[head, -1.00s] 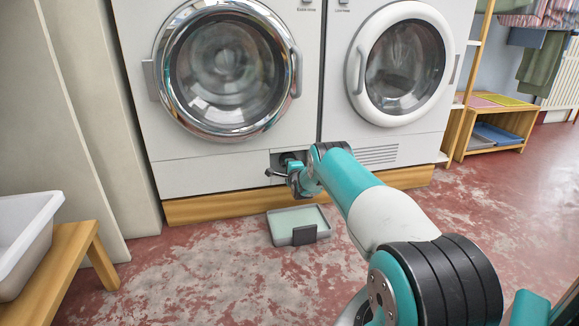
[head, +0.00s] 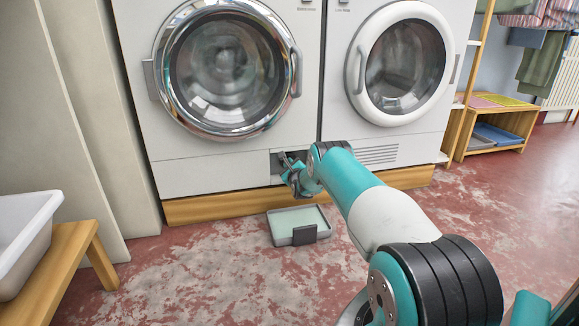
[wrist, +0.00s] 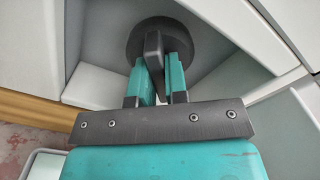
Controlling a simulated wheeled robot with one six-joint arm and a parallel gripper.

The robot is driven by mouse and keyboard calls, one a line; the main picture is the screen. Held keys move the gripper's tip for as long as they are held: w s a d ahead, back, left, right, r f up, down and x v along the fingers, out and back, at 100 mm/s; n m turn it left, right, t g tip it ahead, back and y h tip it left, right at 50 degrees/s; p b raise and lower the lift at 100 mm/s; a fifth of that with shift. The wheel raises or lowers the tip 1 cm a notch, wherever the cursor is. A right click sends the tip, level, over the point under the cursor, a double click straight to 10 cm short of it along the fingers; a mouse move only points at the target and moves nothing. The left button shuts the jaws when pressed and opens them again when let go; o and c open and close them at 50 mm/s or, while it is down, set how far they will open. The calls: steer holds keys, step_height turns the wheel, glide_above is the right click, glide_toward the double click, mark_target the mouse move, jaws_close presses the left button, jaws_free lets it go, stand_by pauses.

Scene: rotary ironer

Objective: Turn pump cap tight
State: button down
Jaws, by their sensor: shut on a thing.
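The pump cap (wrist: 190,35) is a dark grey round knob with a raised grip bar, set in a recess low on the left machine. My gripper (wrist: 159,68) is shut on the cap's grip bar, with one teal-padded finger on each side of it. In the head view my gripper (head: 287,162) is at the small opening at the bottom right of that machine. The cap itself is mostly hidden there behind the gripper and wrist.
A shallow tray (head: 283,226) lies on the floor just below the opening. The left machine (head: 180,172) and a white-doored machine (head: 440,120) stand side by side on a wooden plinth (head: 215,208). A white basin (head: 25,225) sits on a wooden bench (head: 85,240) at left.

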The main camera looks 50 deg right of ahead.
steer(key=m, duration=0.6)
steer(key=shift+m, duration=0.3)
stand_by(0.4)
steer(key=c, duration=1.1)
jaws_free()
steer(key=shift+w, duration=0.1)
steer(key=shift+c, duration=0.2)
steer(key=shift+s+a+r+p, duration=0.1)
steer(key=shift+s+a+p, duration=0.1)
steer(key=shift+s+p, duration=0.15)
steer(key=p+v, duration=1.2)
steer(key=v, duration=0.4)
steer(key=shift+s, duration=0.4)
